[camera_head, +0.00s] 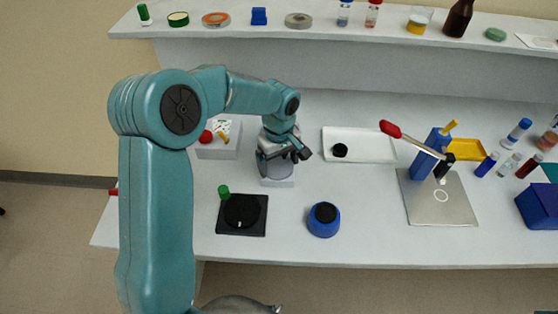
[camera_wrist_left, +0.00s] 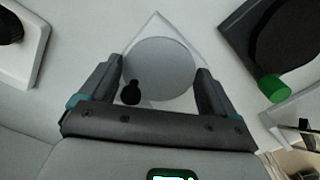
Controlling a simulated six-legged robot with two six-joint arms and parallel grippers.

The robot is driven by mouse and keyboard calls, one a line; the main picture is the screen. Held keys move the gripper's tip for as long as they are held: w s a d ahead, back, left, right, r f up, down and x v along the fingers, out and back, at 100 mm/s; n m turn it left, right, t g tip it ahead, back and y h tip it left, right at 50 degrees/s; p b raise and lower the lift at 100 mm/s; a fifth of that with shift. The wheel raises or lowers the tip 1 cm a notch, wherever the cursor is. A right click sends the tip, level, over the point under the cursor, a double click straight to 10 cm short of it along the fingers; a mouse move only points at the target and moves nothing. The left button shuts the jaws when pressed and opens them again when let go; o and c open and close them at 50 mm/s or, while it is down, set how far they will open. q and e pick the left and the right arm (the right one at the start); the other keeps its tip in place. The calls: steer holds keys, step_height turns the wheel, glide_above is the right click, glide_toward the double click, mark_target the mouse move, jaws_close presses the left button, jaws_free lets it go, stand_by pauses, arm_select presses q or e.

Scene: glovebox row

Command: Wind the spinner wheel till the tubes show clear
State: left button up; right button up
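A round grey wheel, which I take for the spinner wheel (camera_head: 270,168), stands on a pale square base at the middle left of the bench. In the left wrist view the wheel (camera_wrist_left: 165,65) shows as a flat grey disc with a small black knob (camera_wrist_left: 130,92) near its rim. My left gripper (camera_head: 294,156) is over the wheel and hides part of it in the head view. Its fingers (camera_wrist_left: 158,82) are wide apart, one on each side of the disc, with nothing held. I cannot tell whether they touch the knob. Tubes in the wheel cannot be made out. My right gripper is not in view.
A black plate (camera_head: 258,229) with a dark disc and green knob (camera_head: 223,191) is in front. A blue round device (camera_head: 323,223) stands right of it. A white tray (camera_head: 370,146) lies behind right; a white box (camera_head: 218,151) is at the left. A red-handled lever (camera_head: 391,129) rises at right.

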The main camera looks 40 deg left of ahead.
arm_select(q)
steer(key=m, duration=0.4)
steer(key=shift+a+b, duration=0.1)
steer(key=shift+b, duration=0.3)
steer(key=m, duration=0.3)
steer(key=shift+s+a+m, duration=0.1)
steer(key=shift+m, duration=0.2)
steer(key=m, duration=0.4)
steer(key=shift+a, duration=0.1)
steer(key=shift+a+m, duration=0.1)
steer(key=shift+m, duration=1.7)
steer(key=o, duration=0.8)
steer(key=shift+c, duration=0.2)
steer(key=shift+r, duration=0.15)
